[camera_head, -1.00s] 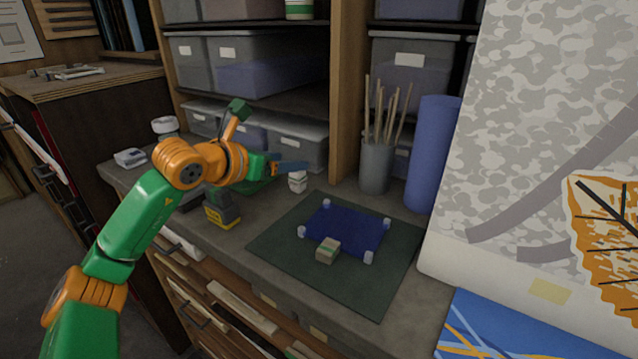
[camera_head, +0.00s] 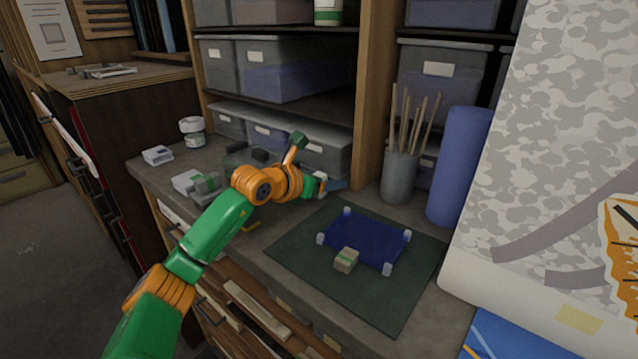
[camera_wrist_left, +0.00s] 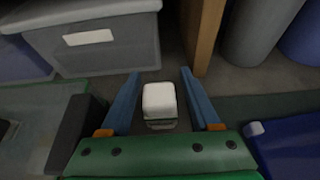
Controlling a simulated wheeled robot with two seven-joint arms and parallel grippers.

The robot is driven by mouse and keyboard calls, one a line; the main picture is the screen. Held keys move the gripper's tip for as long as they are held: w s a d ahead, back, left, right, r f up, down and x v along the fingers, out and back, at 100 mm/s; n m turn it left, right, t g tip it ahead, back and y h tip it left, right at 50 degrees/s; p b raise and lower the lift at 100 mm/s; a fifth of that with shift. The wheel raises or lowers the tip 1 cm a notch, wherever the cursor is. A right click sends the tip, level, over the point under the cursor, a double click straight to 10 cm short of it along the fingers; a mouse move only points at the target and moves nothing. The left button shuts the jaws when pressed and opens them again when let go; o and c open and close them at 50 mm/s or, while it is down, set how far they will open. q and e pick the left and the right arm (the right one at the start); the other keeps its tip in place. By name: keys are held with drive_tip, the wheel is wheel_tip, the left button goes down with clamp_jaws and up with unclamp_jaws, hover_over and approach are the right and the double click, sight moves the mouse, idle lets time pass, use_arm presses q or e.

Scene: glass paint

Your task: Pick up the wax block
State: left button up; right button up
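A small white block with rounded edges, which looks like the wax block (camera_wrist_left: 159,101), stands on the bench in the left wrist view. My left gripper (camera_wrist_left: 159,98) is open, with one blue finger on each side of the block and gaps between fingers and block. In the head view my left gripper (camera_head: 335,184) is low over the bench, in front of the grey bins, and largely hides the block. My right gripper is in neither view.
A dark green mat (camera_head: 295,262) carries a blue sheet (camera_head: 365,238) with pale corner pieces and a small beige block (camera_head: 346,260) with a green band. A brush pot (camera_head: 398,178) and a blue roll (camera_head: 459,165) stand behind. Grey bins (camera_head: 228,123) line the shelf.

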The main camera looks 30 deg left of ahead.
use_arm(q)
clamp_jaws()
